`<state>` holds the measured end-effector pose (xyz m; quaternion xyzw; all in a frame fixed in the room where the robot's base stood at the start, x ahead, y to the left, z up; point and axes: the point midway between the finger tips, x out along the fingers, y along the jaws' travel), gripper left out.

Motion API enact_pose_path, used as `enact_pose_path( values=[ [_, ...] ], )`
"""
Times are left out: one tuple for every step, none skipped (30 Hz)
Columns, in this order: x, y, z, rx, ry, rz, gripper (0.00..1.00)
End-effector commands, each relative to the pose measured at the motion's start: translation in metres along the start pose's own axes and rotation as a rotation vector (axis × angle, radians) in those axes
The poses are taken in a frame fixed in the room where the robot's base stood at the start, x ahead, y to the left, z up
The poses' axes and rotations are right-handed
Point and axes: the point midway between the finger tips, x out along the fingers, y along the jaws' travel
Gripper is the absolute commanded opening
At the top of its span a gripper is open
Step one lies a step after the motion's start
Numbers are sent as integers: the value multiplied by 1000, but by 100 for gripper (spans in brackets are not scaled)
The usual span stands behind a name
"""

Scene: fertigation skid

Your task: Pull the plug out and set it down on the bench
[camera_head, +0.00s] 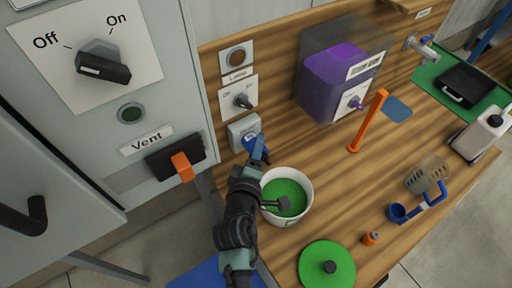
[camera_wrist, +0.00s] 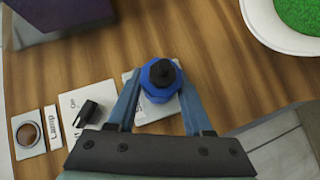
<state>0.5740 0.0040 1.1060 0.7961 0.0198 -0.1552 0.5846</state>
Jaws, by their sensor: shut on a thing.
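The blue plug (camera_wrist: 160,78) with a dark cable end is between the two fingers of my gripper (camera_wrist: 159,92) in the wrist view. My gripper is shut on it. In the head view the plug (camera_head: 250,143) shows as a small blue patch at my gripper (camera_head: 260,152). The pale socket box (camera_head: 243,130) is on the wooden back panel, right by the plug; its plate also shows behind the plug in the wrist view (camera_wrist: 150,111). I cannot tell whether the plug sits in the socket. The wooden bench (camera_head: 330,190) is to the right.
A white bucket of green material (camera_head: 302,176) stands close beside my arm. Bare wood lies between bucket and post.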

Motion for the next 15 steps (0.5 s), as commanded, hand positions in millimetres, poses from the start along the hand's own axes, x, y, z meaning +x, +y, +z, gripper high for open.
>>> enact_pose_path(
  values=[
    [-1,0,1,3,-1,0,0],
    [-1,0,2,3,-1,-1,0],
    [-2,0,2,4,-1,-1,0],
    [-2,0,2,4,-1,0,0],
    [-2,0,2,4,-1,0,0],
    [-2,0,2,4,-1,0,0],
    [-2,0,3,4,-1,0,0],
    [-3,0,3,4,-1,-1,0],
    [-4,1,4,3,-2,-1,0],
    [-5,1,5,3,-2,-1,0],
    [-6,1,6,3,-2,-1,0],
    [-7,1,7,3,-2,-1,0],
    [-8,1,8,3,-2,-1,0],
    [-9,1,8,3,-1,-1,0],
    [-10,1,10,3,-1,-1,0]
  ],
)
